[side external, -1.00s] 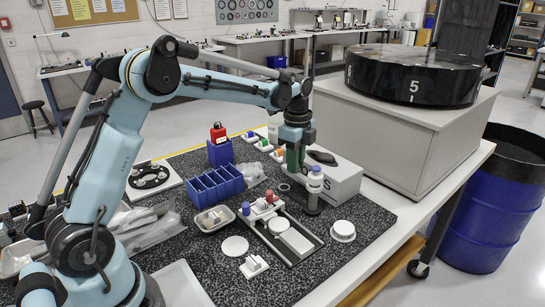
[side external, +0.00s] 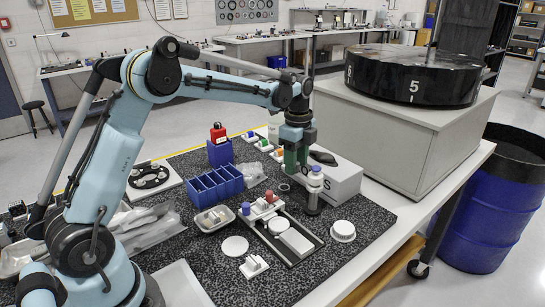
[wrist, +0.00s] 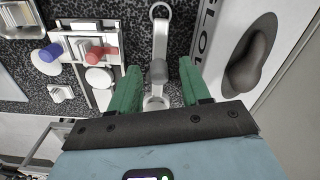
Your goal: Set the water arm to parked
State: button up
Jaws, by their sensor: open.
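A grey metal arm with an open ring at its far end and a round knob, likely the water arm (wrist: 160,35), lies between my fingers in the wrist view. Its ring shows faintly on the mat in the side view (side external: 284,187). My gripper (wrist: 157,82) has green fingers, open on both sides of the grey arm with a gap at each side. In the side view my gripper (side external: 298,168) points down just left of an upright post with a white and blue top (side external: 314,180). No parked mark is readable.
A white box (side external: 340,182) with a dark oval on top stands close to the right. A fixture with red and blue knobs (side external: 264,207) lies in front. Blue bins (side external: 215,186) and a metal tray (side external: 214,219) are to the left.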

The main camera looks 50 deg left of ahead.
notch_tip(320, 180, up, 12)
dwell(0.6)
jog(key=shift+r, duration=0.1)
jog(key=s+d+n+t, duration=0.45)
jog(key=s+n, duration=0.35)
jog(key=s, duration=0.2)
jog(key=s+d+f+n+t, duration=0.2)
jog(key=s+d+f+n, duration=0.1)
jog(key=s+f+n, duration=0.4)
jog(key=s, duration=0.2)
jog(key=shift+s+d+f+t, duration=0.25)
jog(key=shift+s+d+t, duration=0.1)
jog(key=shift+s, duration=0.05)
